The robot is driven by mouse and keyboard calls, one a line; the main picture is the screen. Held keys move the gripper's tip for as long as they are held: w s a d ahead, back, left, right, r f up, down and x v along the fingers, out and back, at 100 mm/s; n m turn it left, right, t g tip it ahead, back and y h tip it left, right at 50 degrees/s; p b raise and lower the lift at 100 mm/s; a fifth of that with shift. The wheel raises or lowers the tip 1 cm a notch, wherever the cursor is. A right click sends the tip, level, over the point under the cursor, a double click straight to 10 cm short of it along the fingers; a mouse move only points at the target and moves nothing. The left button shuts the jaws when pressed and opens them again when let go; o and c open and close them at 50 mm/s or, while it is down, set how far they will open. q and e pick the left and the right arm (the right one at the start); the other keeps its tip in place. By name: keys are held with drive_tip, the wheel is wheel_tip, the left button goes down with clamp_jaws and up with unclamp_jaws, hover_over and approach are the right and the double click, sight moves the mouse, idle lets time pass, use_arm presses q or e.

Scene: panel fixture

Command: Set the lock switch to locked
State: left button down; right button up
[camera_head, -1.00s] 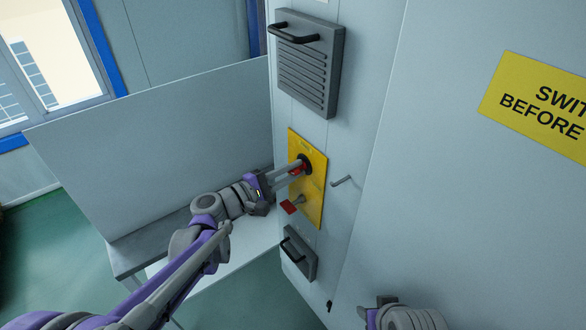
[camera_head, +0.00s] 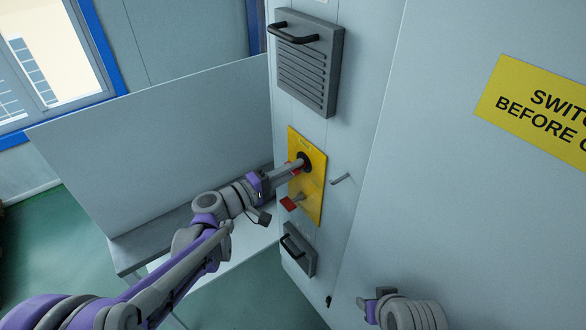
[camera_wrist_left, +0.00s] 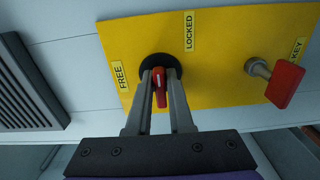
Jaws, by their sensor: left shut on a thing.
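The lock switch has a red handle (camera_wrist_left: 159,86) on a round black base (camera_wrist_left: 152,66), mounted on a yellow plate (camera_head: 311,203). My left gripper (camera_head: 300,164) reaches the switch from the left. In the left wrist view its two fingers (camera_wrist_left: 160,82) are shut on the red handle, one on each side. A FREE label (camera_wrist_left: 120,77) is left of the base, and a LOCKED label (camera_wrist_left: 190,30) is above and right of it. My right gripper (camera_head: 369,304) is at the bottom right, away from the plate; its jaw opening is unclear.
A red key tag (camera_head: 288,204) on a metal stem sits lower on the plate, near a KEY label (camera_wrist_left: 297,50). A small hook-like handle (camera_head: 341,179) sticks out right of the plate. A louvred box (camera_head: 309,70) is above, and a grey box with a handle (camera_head: 299,249) below.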

use_arm(q)
drive_tip(key=c, duration=0.9)
unclamp_jaws()
drive_tip(key=shift+a, duration=0.15)
drive_tip(key=b+v, duration=0.1)
drive_tip(key=v, duration=0.9)
drive_tip(key=shift+s+a, duration=0.2)
drive_tip(key=shift+s, duration=0.05)
